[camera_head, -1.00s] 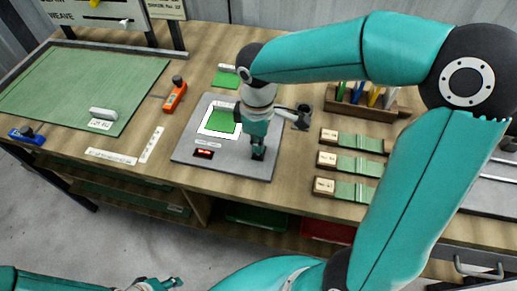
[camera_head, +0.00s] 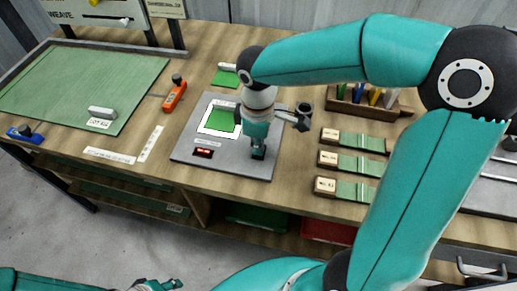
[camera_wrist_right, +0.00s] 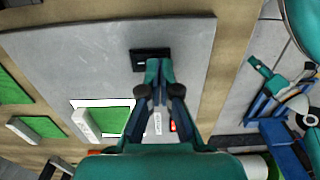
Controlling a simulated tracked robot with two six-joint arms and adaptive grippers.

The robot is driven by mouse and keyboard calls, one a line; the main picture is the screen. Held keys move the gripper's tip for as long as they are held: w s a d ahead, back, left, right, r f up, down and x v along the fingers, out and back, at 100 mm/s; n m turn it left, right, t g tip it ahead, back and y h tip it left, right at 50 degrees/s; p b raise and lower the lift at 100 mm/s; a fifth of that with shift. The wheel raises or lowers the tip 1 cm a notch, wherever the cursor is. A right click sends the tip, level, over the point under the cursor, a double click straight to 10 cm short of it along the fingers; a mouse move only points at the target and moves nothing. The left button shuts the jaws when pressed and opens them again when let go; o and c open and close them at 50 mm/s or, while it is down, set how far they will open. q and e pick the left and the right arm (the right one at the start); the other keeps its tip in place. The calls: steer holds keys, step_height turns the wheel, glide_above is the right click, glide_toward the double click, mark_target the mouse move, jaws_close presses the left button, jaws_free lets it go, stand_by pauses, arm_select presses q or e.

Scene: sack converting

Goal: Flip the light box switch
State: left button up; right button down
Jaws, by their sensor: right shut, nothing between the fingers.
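The light box (camera_head: 228,165) is a flat grey plate on the bench, with a bright white panel (camera_head: 206,131) bearing a green swatch. A small dark display with red lit marks (camera_head: 203,153) sits on its front left part. My right gripper (camera_head: 258,153) points down over the plate's right front part, fingers shut and empty. In the wrist view, a black switch block (camera_wrist_right: 151,57) lies just beyond its fingertips, partly hidden by them. I cannot tell whether they touch it. My left gripper (camera_head: 158,285) is at the bottom edge, away from the bench, its fingers apart.
A green mat (camera_head: 75,85) lies at the left, with an orange tool (camera_head: 175,95) beside it. Swatch cards (camera_head: 350,163) lie right of the light box.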

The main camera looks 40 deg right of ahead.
steer(key=shift+f+b, duration=0.35)
steer(key=shift+f, duration=0.15)
steer(key=shift+r, duration=0.1)
steer(key=shift+r+p, duration=3)
steer(key=shift+r, duration=0.45)
